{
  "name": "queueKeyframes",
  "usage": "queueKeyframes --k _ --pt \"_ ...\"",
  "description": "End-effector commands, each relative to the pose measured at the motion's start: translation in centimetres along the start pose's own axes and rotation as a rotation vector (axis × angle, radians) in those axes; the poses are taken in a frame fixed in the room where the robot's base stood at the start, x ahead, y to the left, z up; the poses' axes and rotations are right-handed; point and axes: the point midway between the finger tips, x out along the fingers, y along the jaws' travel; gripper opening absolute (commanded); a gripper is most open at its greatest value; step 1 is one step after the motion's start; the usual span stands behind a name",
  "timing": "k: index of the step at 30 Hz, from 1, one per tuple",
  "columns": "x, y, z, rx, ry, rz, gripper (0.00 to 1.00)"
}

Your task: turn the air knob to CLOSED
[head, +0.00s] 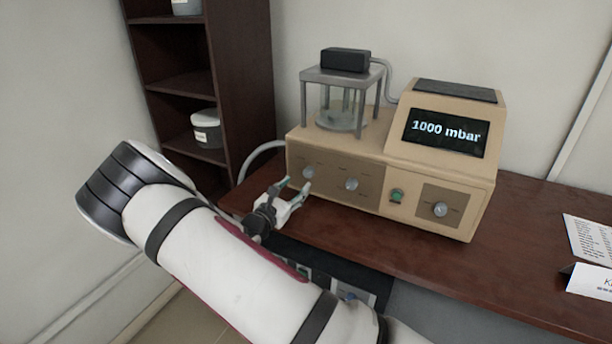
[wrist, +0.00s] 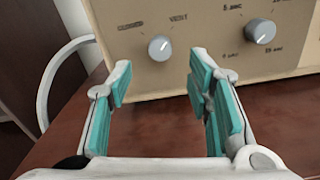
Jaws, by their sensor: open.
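The air knob, a small round grey dial (head: 309,173), is the leftmost on the brown front panel of the beige machine (head: 410,212). In the wrist view the knob (wrist: 159,47) has a label that seems to read CLOSED at its upper left and VENT at its upper right. Its pointer mark seems to lean to the upper right, toward VENT, but it is small. My gripper (head: 297,187) is open and empty in front of the panel. In the wrist view its teal-padded fingers (wrist: 160,84) stand either side of the knob's line, with the knob beyond the tips, apart from them.
A second knob (wrist: 260,31) with seconds marks sits right of the air knob. Further right are a green button (head: 397,195) and another knob (head: 440,209). The display (head: 446,132) reads 1000 mbar. A hose (wrist: 62,70) curves at the left. A dark shelf (head: 240,90) stands behind left.

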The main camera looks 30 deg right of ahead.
Motion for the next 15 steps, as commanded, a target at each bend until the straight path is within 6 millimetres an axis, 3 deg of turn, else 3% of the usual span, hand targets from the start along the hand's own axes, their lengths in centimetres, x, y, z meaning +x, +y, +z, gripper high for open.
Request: queueKeyframes --k 6,15 --pt "4.3 -0.1 0.0 0.000 -0.002 -0.002 0.46" --pt "7.3 0.0 0.0 0.001 0.000 -0.001 0.46"
